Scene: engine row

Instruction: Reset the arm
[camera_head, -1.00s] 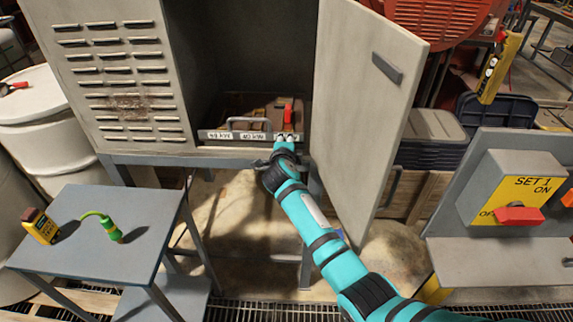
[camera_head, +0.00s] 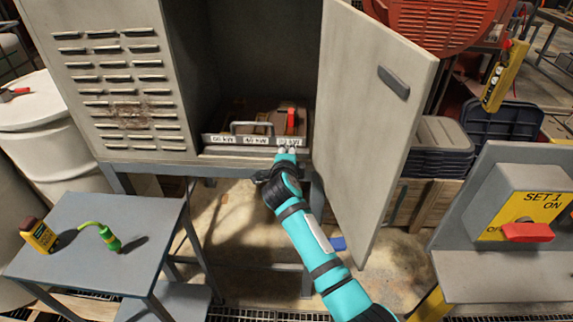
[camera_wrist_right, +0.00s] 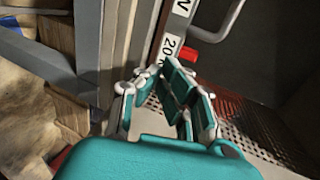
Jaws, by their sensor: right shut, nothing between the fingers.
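My right gripper (camera_head: 287,152) is at the front lip of the open grey cabinet (camera_head: 175,156), just below a labelled strip (camera_head: 245,140). Its teal arm comes up from the bottom of the head view. The fingers are shut and hold nothing. The right wrist view shows the fingers (camera_wrist_right: 180,85) close to the strip's label and a red part (camera_wrist_right: 203,60). Whether they touch the strip is unclear. A red lever (camera_head: 291,120) stands inside the cabinet behind the gripper. My left gripper is not in view.
The open cabinet door (camera_head: 365,120) stands just right of my arm. A small grey table (camera_head: 95,235) at left holds a yellow device (camera_head: 38,236) and a green tool (camera_head: 108,238). A switch box with a red handle (camera_head: 527,232) is at right.

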